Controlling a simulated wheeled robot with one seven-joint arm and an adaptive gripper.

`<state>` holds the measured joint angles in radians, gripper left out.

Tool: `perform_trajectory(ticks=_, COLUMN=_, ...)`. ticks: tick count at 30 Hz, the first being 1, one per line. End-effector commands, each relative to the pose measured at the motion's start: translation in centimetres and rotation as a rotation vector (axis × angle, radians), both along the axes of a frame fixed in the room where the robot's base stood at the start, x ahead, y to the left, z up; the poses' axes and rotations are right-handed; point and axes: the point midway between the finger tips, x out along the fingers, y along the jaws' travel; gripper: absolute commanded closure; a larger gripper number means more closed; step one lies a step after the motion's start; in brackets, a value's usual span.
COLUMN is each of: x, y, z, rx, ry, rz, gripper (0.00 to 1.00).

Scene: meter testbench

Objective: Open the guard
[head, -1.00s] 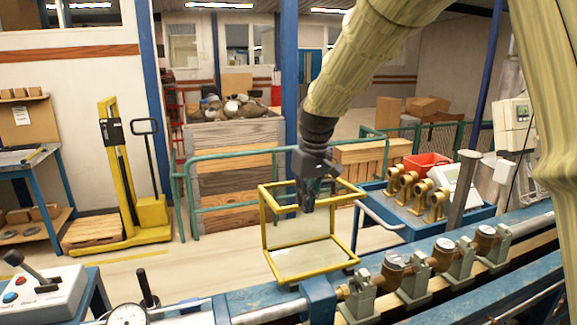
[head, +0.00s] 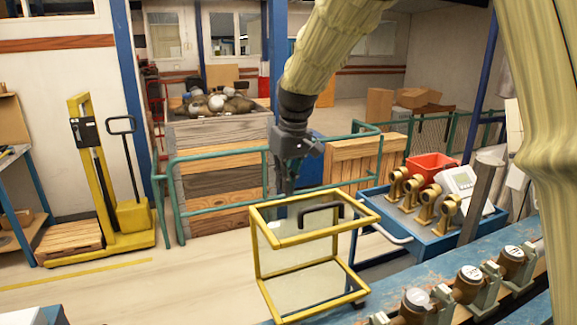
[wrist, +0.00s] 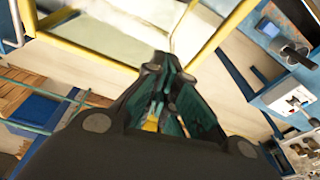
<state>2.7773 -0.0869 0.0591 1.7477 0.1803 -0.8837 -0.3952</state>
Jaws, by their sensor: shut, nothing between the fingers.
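The guard (head: 257,243) is a yellow box frame with clear panels, standing at the near bench edge in the head view. A black handle (head: 320,209) arches over its top face. My gripper (head: 289,187) hangs fingers down just above the guard's far top edge, left of the handle and apart from it. The fingers are together with nothing between them. In the wrist view the guard's yellow bars (wrist: 88,56) cross the top of the picture beyond the fingers. Whether the fingertips touch the frame cannot be told.
Brass meters in clamps (head: 470,284) line the blue bench to the right of the guard. A blue trolley (head: 400,222) with brass fittings and a red bin (head: 431,167) stands behind. Green railings (head: 215,205) and a wooden crate (head: 222,182) lie beyond. Open floor lies left.

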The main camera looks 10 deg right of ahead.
Motion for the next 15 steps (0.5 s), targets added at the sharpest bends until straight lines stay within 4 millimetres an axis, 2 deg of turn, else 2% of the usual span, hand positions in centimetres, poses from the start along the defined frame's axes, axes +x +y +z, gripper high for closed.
perform_trajectory(ticks=10, x=0.5, y=0.2, z=-4.4, rx=-0.001, ry=0.001, rz=-0.002, gripper=1.0)
perform_trajectory(ticks=15, x=-1.2, y=-0.5, z=-3.6, rx=0.0, ry=-0.003, rz=-0.003, gripper=1.0)
